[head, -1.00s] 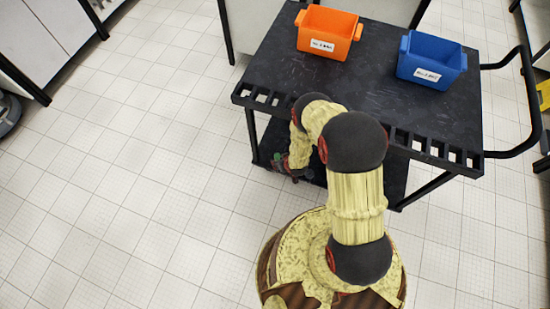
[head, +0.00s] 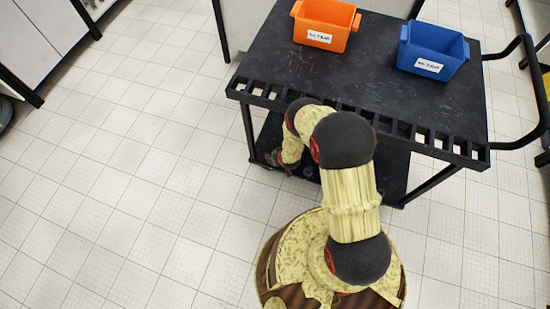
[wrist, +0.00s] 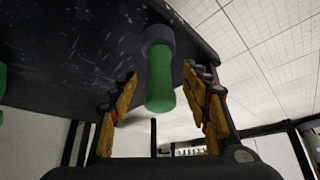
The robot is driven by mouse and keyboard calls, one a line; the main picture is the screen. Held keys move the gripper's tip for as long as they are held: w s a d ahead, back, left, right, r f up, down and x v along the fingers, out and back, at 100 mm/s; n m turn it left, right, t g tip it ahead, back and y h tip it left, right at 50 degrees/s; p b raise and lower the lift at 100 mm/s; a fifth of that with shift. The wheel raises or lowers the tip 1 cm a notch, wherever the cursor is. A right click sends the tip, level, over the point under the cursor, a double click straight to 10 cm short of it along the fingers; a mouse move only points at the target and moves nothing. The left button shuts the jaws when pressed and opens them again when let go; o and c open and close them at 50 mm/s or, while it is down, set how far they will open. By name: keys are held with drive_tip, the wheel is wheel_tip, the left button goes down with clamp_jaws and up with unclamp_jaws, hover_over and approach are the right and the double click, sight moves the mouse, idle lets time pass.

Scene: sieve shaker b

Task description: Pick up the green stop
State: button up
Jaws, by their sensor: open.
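The green stop (wrist: 160,85) is a green cylinder with a dark grey collar at one end, against a dark flat surface (wrist: 60,50) in the wrist view. My gripper (wrist: 160,75) is open, with one yellow-and-black finger on each side of the green stop. Gaps show between the stop and both fingers. In the head view my gripper (head: 277,159) is low at the cart's front, by the lower shelf (head: 391,172), partly hidden by my arm. I cannot make out the stop there.
Another green piece (wrist: 2,88) shows at the wrist view's left edge. The black cart's top (head: 350,85) holds an orange bin (head: 325,25) and a blue bin (head: 431,50). The cart's slotted front edge (head: 300,103) is close to my arm. Tiled floor (head: 130,170) at left is clear.

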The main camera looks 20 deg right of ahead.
drive_tip(key=shift+c, duration=1)
clamp_jaws()
drive_tip(key=shift+r, duration=0.1)
